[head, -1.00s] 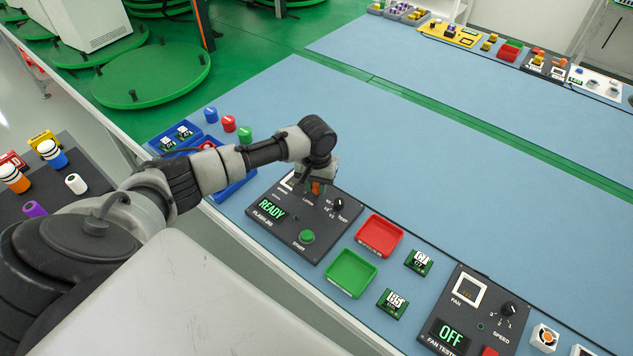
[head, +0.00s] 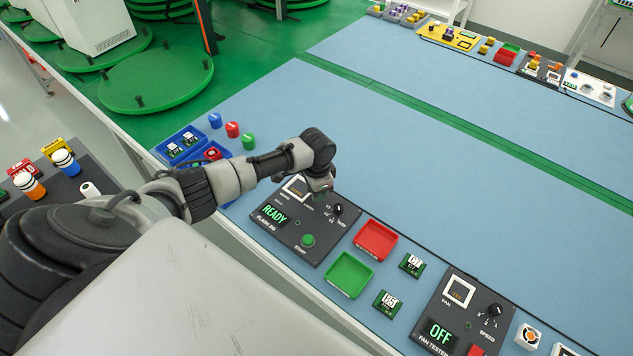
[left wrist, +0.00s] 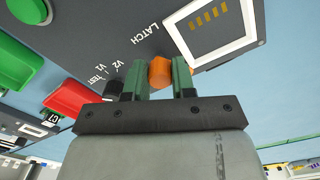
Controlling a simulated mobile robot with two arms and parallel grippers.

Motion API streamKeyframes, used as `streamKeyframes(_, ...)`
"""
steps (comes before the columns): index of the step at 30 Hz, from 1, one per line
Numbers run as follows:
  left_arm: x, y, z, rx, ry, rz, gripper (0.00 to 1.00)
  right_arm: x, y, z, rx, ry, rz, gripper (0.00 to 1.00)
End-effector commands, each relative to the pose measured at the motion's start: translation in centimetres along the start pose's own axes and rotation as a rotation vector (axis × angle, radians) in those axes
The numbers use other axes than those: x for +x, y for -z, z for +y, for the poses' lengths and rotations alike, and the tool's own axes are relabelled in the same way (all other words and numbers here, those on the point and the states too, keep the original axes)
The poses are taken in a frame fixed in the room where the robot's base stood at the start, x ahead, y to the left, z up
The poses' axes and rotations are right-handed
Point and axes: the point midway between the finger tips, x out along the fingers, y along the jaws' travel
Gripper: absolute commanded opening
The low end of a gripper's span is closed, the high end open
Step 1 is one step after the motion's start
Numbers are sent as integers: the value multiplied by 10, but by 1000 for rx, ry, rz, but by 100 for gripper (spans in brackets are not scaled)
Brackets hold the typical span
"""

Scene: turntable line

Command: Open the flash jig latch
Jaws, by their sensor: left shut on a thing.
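The flash jig (head: 281,238) is a dark panel at the near edge of the blue bench. Its display reads READY, and it has a green START button (head: 308,240) and a black selector knob (head: 337,209). Its white-framed socket (head: 295,188) also shows in the left wrist view (left wrist: 245,40), beside the word LATCH. My left gripper (head: 320,194) is down at the jig's far side. In the left wrist view its fingers (left wrist: 160,78) are closed around the orange latch handle (left wrist: 160,72). In the head view the gripper hides the latch. My right gripper is not in view.
A red tray (head: 377,240) and a green tray (head: 349,275) lie right of the jig, with two small boards and the fan tester (head: 455,315) beyond. Blue bins (head: 181,145) stand on the left. The bench beyond the jig is clear.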

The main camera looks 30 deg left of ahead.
Motion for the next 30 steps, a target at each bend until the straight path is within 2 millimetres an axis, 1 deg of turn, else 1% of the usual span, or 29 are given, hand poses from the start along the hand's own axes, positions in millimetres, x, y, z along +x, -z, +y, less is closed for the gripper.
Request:
streamKeyframes(6, -2, 1, -1, 202, 1, 2, 1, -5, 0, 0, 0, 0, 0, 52)
streamKeyframes(15, -1, 1, -1, 442, 2, 2, 1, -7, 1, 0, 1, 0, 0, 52)
streamKeyframes(22, -1, 2, -1, 560, 2, 1, 1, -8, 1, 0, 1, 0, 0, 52)
streamKeyframes(30, -2, 2, -1, 621, 2, 2, 1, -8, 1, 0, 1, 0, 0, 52)
